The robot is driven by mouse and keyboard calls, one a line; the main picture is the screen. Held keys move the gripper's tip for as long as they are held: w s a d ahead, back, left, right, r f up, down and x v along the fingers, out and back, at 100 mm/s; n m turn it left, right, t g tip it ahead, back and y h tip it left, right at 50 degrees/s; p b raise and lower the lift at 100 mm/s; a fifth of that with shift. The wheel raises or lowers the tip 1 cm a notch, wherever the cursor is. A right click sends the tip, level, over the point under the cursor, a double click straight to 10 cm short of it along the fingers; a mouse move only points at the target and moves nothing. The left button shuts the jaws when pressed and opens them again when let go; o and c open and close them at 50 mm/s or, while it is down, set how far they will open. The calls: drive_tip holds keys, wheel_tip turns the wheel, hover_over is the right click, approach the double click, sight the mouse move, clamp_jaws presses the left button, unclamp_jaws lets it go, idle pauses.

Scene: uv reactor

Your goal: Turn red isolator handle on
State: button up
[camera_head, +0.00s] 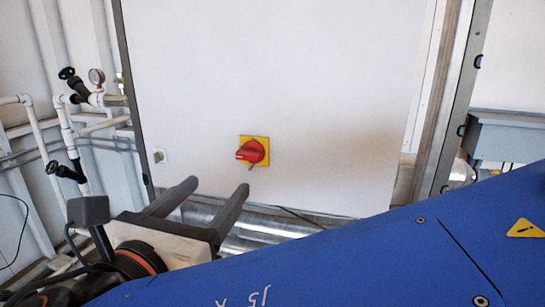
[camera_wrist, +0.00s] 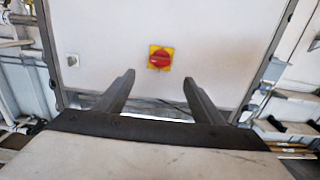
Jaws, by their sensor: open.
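The red isolator handle (camera_head: 250,152) sits on a yellow square plate (camera_head: 262,142) on a white cabinet panel. In the wrist view the red handle (camera_wrist: 159,59) is above and between my fingertips, with its grip lying roughly level across the yellow plate (camera_wrist: 153,48). My gripper (camera_head: 220,186) is open, with two dark fingers apart and nothing between them. In the head view it is below and to the left of the handle. In the wrist view the gripper (camera_wrist: 158,76) points toward the panel. No contact with the handle shows.
The white panel (camera_head: 330,90) is flat and clear around the handle. Pipes with black valves and a gauge (camera_head: 97,76) stand at the left. Silver ducting (camera_head: 255,222) runs below the panel. A grey box (camera_head: 510,135) is at the right.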

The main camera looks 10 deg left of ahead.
sight(249, 156)
drive_tip(key=w, duration=0.9)
drive_tip(key=w+d, duration=0.1)
drive_tip(key=w, duration=0.4)
drive_tip(key=shift+w+d, duration=0.1)
drive_tip(key=shift+w, duration=0.25)
drive_tip(key=c, duration=1)
drive_tip(key=shift+c, duration=0.2)
drive_tip(key=shift+m, duration=0.4)
drive_tip(key=m, duration=0.4)
drive_tip(key=shift+d+m, duration=0.1)
drive_tip(key=shift+m, duration=0.2)
drive_tip(key=m, duration=0.4)
drive_tip(key=shift+d+m, duration=0.1)
drive_tip(key=shift+m, duration=0.3)
